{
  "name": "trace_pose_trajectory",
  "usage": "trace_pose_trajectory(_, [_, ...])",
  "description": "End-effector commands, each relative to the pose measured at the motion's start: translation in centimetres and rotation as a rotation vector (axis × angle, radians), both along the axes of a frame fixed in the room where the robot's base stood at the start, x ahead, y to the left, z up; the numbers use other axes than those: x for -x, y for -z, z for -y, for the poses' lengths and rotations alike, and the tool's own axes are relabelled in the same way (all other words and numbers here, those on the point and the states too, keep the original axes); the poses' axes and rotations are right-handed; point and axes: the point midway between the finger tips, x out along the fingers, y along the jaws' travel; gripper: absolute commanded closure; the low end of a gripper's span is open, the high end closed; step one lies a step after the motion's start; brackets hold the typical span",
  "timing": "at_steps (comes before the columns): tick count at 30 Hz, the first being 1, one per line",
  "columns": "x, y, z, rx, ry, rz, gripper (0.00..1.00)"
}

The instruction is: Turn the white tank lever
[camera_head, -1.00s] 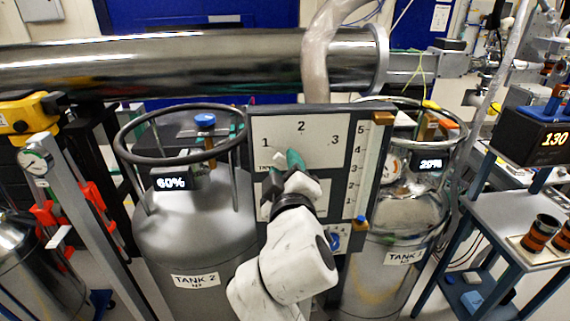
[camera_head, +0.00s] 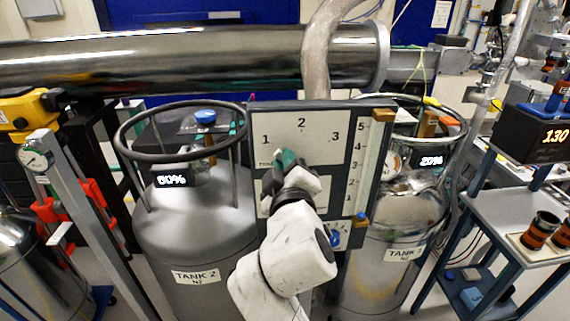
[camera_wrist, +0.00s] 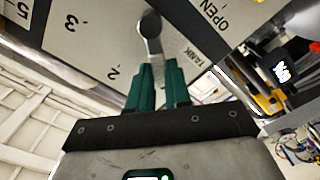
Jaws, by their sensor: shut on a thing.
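The tank lever shows in the wrist view as a pale grey arm (camera_wrist: 154,48) with a dark round end, beside the word TANK on the panel. Its other end runs between my green fingers. My gripper (camera_wrist: 154,72) is shut on the lever. In the head view, my gripper (camera_head: 284,157) is at the left part of the upright panel (camera_head: 320,135), below the numbers 1 and 2. There my gripper hides most of the lever, so I cannot tell which number it points to.
Tank 2 (camera_head: 195,235) stands left of the panel, its display reading 60%. A second tank (camera_head: 385,270), display 20%, stands right. A large metal pipe (camera_head: 180,62) crosses behind. A blue-framed cart (camera_head: 510,215) with a display reading 130 stands at the right.

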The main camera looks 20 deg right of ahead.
Motion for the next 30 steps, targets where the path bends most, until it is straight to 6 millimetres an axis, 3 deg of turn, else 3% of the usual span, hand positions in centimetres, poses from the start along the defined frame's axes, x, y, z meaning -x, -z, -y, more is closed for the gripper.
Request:
trace_pose_trajectory(16, [0.1,0.0,0.1,-0.055,-0.001,0.016,1.00])
trace_pose_trajectory(30, [0.5,-0.9,1.5,-0.401,0.000,0.130,1.00])
